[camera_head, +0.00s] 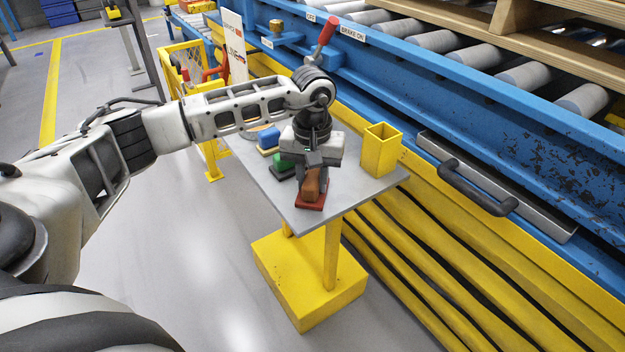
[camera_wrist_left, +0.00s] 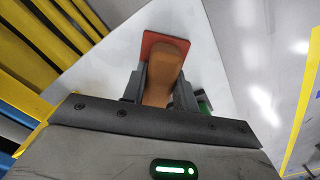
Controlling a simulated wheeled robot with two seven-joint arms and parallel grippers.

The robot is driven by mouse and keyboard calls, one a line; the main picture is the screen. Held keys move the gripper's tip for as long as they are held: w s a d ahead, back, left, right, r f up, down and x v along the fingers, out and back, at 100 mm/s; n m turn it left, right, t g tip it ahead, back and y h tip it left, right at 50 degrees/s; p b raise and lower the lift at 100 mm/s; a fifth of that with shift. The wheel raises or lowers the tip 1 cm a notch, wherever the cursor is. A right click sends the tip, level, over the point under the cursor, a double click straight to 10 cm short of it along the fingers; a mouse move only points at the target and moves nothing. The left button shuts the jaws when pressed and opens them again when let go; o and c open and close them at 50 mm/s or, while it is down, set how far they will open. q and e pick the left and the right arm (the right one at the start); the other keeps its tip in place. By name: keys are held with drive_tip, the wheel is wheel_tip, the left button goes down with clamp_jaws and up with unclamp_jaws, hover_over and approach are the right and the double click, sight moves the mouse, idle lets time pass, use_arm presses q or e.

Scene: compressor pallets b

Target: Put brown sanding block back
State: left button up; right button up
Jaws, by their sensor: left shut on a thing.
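The brown sanding block (camera_head: 311,187) is between the fingers of my left gripper (camera_head: 313,178), over a red pad (camera_head: 301,205) near the front corner of the grey table. In the left wrist view the brown block (camera_wrist_left: 163,62) fills the gap between the two fingers (camera_wrist_left: 160,88), with the red pad (camera_wrist_left: 149,37) beneath it. My left gripper is shut on the block. I cannot tell whether the block touches the pad. My right gripper is in neither view.
A blue block (camera_head: 268,137) and a green block (camera_head: 281,163) stand left of my left gripper on the table (camera_head: 345,193). A yellow open holder (camera_head: 381,150) stands at the right. The blue conveyor frame (camera_head: 440,110) runs behind.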

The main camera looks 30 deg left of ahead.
use_arm(q)
drive_tip(key=shift+r, duration=0.1)
drive_tip(key=shift+f, duration=0.25)
drive_tip(key=o, duration=0.9)
drive_tip(key=shift+r, duration=0.1)
